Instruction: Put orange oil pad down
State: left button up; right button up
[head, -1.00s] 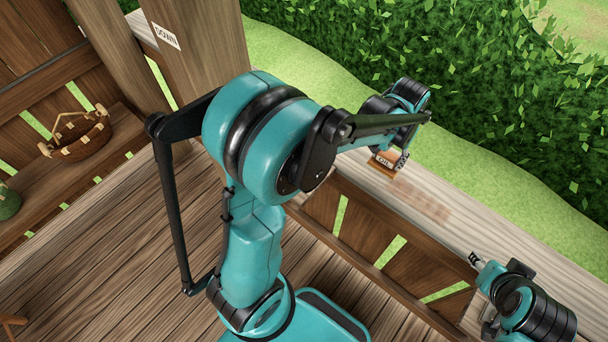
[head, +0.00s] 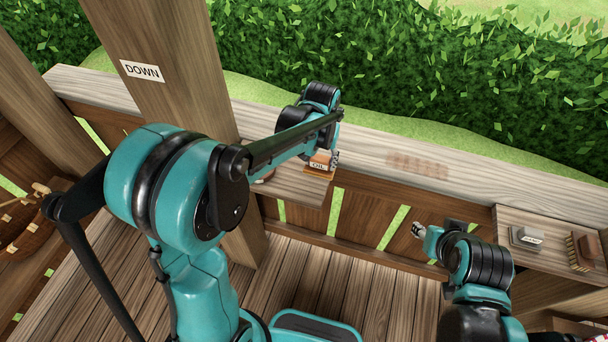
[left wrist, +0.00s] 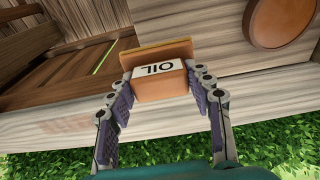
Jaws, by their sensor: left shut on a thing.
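The orange oil pad (head: 319,164), with a white OIL label, is held in my left gripper (head: 326,160), close over the right end of a small wooden shelf (head: 288,187). In the left wrist view, the pad (left wrist: 160,78) sits between the two fingers of the gripper (left wrist: 163,92), with a thin orange-brown plate along its far edge. I cannot tell whether the pad touches the shelf. My right gripper (head: 418,230) is away to the right, in front of the railing, too small to read its fingers.
A round brown object (left wrist: 282,20) lies on the shelf beside the pad. A post with a DOWN sign (head: 142,71) stands left. The railing top (head: 400,150) bears faint reddish lettering. A right-hand shelf (head: 510,218) holds a grey labelled block (head: 527,238) and a brown brush (head: 583,252).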

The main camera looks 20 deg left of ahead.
aim_at(307, 166)
pick_arm(q)
jog(key=a+f, duration=0.1)
jog(key=a, duration=0.1)
jog(key=s+a+f, duration=0.1)
jog(key=shift+s+a+f, duration=0.1)
jog(key=shift+a+f, duration=0.05)
jog(key=shift+a, duration=0.2)
jog(key=shift+f+b, duration=0.3)
jog(key=shift+f, duration=1.75)
jog(key=shift+f, duration=0.2)
jog(key=o, duration=1.2)
jog(key=shift+r, duration=0.15)
